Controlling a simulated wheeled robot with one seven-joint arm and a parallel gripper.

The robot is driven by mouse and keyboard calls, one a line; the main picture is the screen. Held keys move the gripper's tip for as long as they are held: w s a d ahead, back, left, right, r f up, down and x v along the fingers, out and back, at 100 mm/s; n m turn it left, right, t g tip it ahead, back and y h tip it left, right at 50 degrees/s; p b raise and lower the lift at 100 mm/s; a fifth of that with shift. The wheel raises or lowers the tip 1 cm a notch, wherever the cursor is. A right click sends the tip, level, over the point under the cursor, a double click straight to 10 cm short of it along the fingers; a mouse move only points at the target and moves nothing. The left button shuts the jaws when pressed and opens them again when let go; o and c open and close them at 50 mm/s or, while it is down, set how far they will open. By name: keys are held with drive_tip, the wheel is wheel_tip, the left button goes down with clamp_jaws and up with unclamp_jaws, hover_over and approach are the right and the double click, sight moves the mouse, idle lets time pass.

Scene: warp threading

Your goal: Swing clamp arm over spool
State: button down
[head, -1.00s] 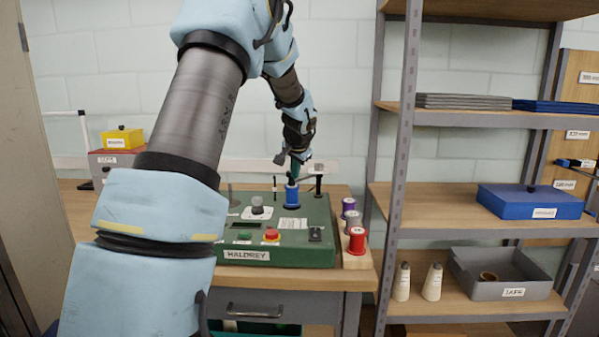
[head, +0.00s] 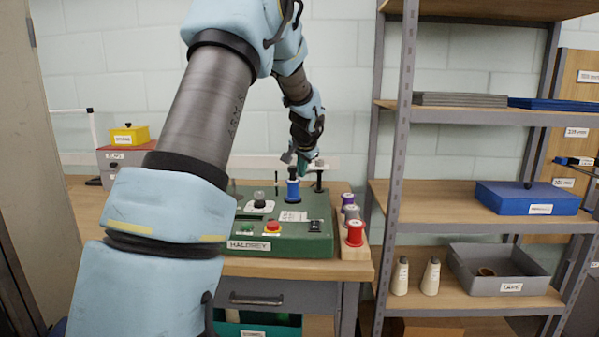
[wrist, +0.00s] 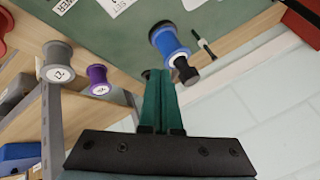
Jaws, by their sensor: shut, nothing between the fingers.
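A blue spool (head: 292,192) stands upright on the green machine (head: 285,236); it also shows in the wrist view (wrist: 166,40). A dark cap (wrist: 186,73) shows at the spool's top end; I cannot tell whether it is the spindle or the clamp's pad. The clamp's dark post (head: 319,181) stands right of the spool. The clamp arm is mostly hidden by my fingers, so its angle is unclear. My gripper (head: 307,167) is shut and empty, its teal fingertips (wrist: 158,76) between spool and post in the head view, above the deck.
Purple (wrist: 98,79), grey (wrist: 57,62) and red spools (head: 355,233) stand on a wooden rack right of the machine. A thin upright rod (wrist: 205,46) is near the blue spool. A metal shelf unit (head: 398,150) rises to the right; the wall is behind.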

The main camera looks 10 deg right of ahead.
drive_tip(key=a+b+v, duration=0.1)
drive_tip(key=b+v, duration=0.1)
drive_tip(key=v, duration=0.8)
drive_tip(key=s+a+f+n+g, duration=0.2)
drive_tip(key=s+a+f, duration=0.3)
drive_tip(key=s, duration=0.4)
drive_tip(key=s+a+f+n+g, duration=0.2)
drive_tip(key=s+a+f, duration=0.4)
drive_tip(key=s, duration=0.4)
drive_tip(key=s+a+f+n+g, duration=0.1)
drive_tip(key=s+a+f+n, duration=0.3)
drive_tip(key=s+f, duration=0.3)
drive_tip(key=s+a, duration=0.1)
drive_tip(key=s, duration=0.1)
drive_tip(key=shift+s+a+f+g, duration=0.25)
drive_tip(key=shift+s+f+g, duration=0.05)
drive_tip(key=shift+s+g, duration=0.1)
